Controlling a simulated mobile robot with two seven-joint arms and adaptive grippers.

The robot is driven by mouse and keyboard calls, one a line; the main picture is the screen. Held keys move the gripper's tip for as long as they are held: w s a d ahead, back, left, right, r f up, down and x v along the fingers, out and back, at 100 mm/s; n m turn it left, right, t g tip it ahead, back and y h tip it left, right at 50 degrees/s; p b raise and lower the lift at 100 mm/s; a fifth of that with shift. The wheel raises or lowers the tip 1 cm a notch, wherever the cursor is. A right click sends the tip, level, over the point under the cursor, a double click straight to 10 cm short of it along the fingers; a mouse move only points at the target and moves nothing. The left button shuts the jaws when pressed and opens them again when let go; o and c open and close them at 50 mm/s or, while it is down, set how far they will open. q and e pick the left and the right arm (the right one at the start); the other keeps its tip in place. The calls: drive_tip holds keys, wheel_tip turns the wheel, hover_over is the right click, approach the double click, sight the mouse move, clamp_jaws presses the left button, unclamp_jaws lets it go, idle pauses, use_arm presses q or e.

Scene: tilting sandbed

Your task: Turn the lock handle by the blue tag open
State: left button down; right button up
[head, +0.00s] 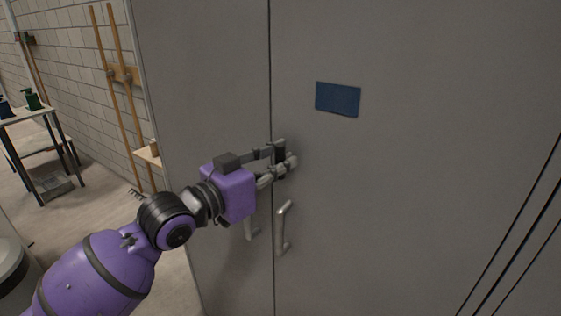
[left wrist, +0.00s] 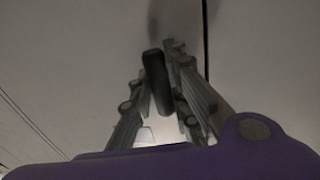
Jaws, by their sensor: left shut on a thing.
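The blue tag (head: 338,99) is a plain dark blue rectangle on the right door of a grey cabinet, close to the door seam. The lock handle (head: 279,156) is a short black bar, below and left of the tag, just right of the seam. My left gripper (head: 285,153) reaches it from the left and is shut on it. In the left wrist view the black lock handle (left wrist: 156,82) stands between the two fingers of my left gripper (left wrist: 157,70). The fingers partly hide the handle and its mount. My right gripper is in neither view.
A metal door handle (head: 281,228) sits below my left gripper, and another metal handle (head: 252,226) is on the left door (head: 205,90). Long wooden poles (head: 121,95) and a small table (head: 30,114) stand farther left. The right door's face is clear around the tag.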

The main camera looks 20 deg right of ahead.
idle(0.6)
use_arm(q)
drive_tip(key=c, duration=1.6)
unclamp_jaws()
drive_tip(key=shift+c, duration=0.2)
drive_tip(key=shift+a, duration=0.1)
drive_tip(key=v, duration=1.2)
drive_tip(key=shift+w+m, duration=0.1)
drive_tip(key=shift+m, duration=0.2)
